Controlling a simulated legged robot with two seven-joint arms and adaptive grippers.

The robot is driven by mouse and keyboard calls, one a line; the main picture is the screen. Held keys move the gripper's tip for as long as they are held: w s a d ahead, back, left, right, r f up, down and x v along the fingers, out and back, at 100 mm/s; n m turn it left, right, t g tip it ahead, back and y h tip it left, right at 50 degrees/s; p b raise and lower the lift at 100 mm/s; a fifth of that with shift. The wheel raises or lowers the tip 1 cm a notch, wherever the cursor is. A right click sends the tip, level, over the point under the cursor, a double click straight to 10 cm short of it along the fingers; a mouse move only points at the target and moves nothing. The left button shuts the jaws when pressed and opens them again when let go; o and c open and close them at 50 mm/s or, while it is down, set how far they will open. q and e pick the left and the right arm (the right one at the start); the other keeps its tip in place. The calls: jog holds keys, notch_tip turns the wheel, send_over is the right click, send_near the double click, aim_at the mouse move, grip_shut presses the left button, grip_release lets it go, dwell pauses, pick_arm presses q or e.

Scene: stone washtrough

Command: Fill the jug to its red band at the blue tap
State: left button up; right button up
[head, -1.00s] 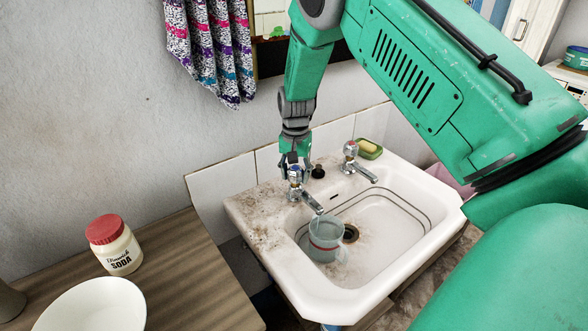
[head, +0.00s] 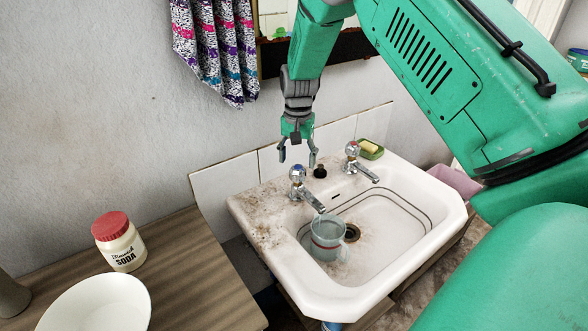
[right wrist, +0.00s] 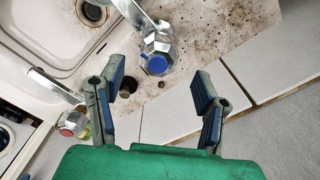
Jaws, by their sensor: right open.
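The clear jug (head: 326,240) with a red band stands upright in the basin under the spout of the blue tap (head: 298,178). I cannot tell its water level, or whether a stream falls into it. The blue tap's blue-capped knob shows in the right wrist view (right wrist: 157,60), just beyond my fingers. My right gripper (head: 298,154) is open and empty, above and slightly behind the knob, apart from it. Its two spread fingers also show in the right wrist view (right wrist: 160,85). My left gripper is not in view.
A red-capped tap (head: 353,152), a black plug (head: 320,171) and a soap dish (head: 370,150) are on the back rim of the stained washbasin (head: 265,235). A soda jar (head: 120,245) and white bowl (head: 95,305) stand on the wooden counter at left. A towel (head: 215,45) hangs above.

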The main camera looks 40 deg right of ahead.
notch_tip(320, 180, up, 8)
dwell(0.6)
jog(key=shift+a+r, duration=0.15)
jog(key=shift+a, duration=0.3)
jog(key=shift+d, duration=0.25)
jog(key=shift+a, duration=0.1)
dwell(6.2)
